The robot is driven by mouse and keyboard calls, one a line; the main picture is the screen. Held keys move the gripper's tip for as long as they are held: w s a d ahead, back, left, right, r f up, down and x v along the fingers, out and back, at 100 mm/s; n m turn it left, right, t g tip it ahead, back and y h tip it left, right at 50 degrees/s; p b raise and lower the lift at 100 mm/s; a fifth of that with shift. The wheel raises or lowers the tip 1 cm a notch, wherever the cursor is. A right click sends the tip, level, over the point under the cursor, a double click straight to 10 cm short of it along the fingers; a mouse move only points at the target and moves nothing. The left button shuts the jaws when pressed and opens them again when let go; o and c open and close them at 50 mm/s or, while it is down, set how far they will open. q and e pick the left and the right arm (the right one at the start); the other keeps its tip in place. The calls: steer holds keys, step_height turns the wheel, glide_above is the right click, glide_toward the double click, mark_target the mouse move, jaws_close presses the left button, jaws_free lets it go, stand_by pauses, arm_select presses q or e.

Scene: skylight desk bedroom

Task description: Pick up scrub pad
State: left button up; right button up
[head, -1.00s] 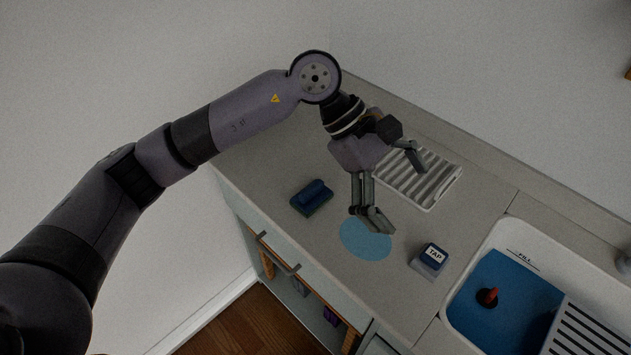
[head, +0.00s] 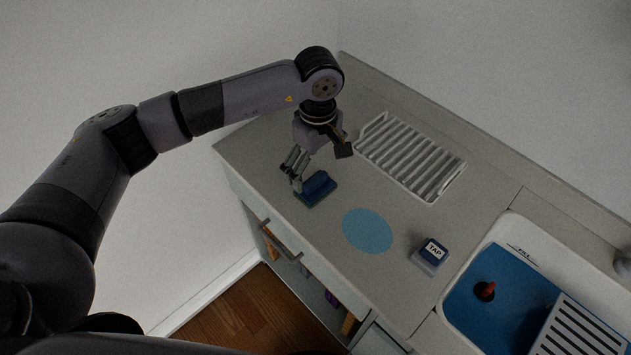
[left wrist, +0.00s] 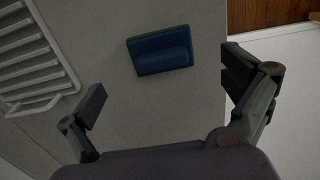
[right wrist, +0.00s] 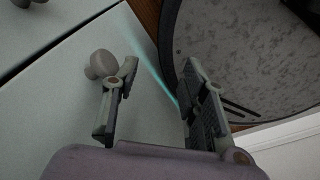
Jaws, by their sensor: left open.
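The scrub pad, a blue block with a raised rounded grip (head: 317,188), lies flat on the grey counter left of the light blue disc. In the left wrist view the scrub pad (left wrist: 160,51) sits beyond and between the fingertips, apart from both. My left gripper (head: 320,168) is open and empty, hanging close above and behind the pad; it also shows in the left wrist view (left wrist: 165,92). My right gripper (right wrist: 160,75) is open and empty, seen only in the right wrist view, low by pale cabinet fronts.
A white dish rack (head: 412,158) stands behind and to the right of the pad. A light blue disc (head: 367,231), a block marked TAP (head: 431,253) and a sink with blue bottom (head: 510,290) lie to the right. A round knob (right wrist: 101,65) is beside my right gripper.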

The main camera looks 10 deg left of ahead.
mark_target(316, 179)
arm_select(q)
steer(key=shift+f, duration=0.55)
steer(key=shift+f+p, duration=0.35)
steer(key=shift+p, duration=0.1)
steer(key=f, duration=0.1)
steer(key=f+p, duration=0.1)
steer(key=f, duration=0.1)
steer(key=shift+a+f+p, duration=0.2)
steer(key=shift+f+p, duration=0.1)
steer(key=shift+f, duration=0.45)
steer(key=c, duration=1.3)
